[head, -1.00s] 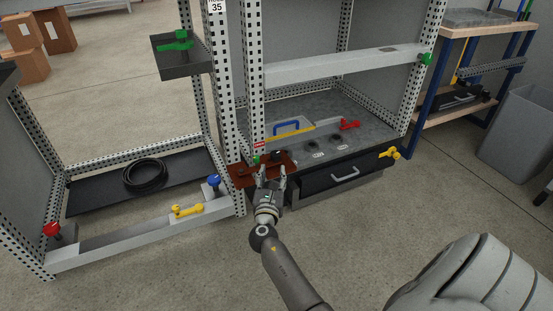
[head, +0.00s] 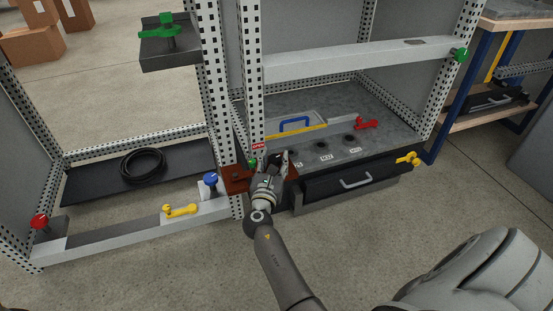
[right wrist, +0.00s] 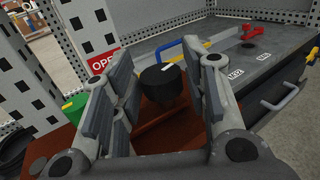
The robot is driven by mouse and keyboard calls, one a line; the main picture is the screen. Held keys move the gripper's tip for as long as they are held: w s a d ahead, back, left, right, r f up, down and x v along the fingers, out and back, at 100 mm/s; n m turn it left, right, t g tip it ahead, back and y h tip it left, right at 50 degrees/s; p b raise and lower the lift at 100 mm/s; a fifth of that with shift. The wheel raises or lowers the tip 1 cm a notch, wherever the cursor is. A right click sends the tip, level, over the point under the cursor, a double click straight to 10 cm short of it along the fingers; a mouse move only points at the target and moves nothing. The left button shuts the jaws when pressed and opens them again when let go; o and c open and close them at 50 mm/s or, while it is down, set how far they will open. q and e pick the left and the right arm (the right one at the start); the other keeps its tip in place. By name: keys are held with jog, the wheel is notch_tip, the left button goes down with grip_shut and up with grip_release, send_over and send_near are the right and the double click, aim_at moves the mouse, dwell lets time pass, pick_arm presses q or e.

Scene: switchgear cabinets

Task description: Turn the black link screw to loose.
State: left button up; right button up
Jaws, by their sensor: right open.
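The black link screw (right wrist: 162,84) has a round black head with a small white mark on top, and stands on a reddish-brown plate (right wrist: 160,132). The plate also shows in the head view (head: 236,182) at the foot of the cabinet's corner post. My right gripper (right wrist: 163,72) is open, with one finger pad on each side of the screw head. A gap shows on the left; I cannot tell whether the right pad touches. In the head view my right gripper (head: 272,160) mostly hides the screw. My left gripper is out of view.
A green knob (right wrist: 74,106) is close to the left finger. The perforated post (head: 250,80) with a red label (head: 257,145) rises just behind. To the right are a shelf with a blue handle (head: 295,122), a red lever (head: 367,123) and a drawer (head: 350,183).

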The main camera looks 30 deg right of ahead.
jog(key=c, duration=0.8)
jog(key=shift+o, duration=0.2)
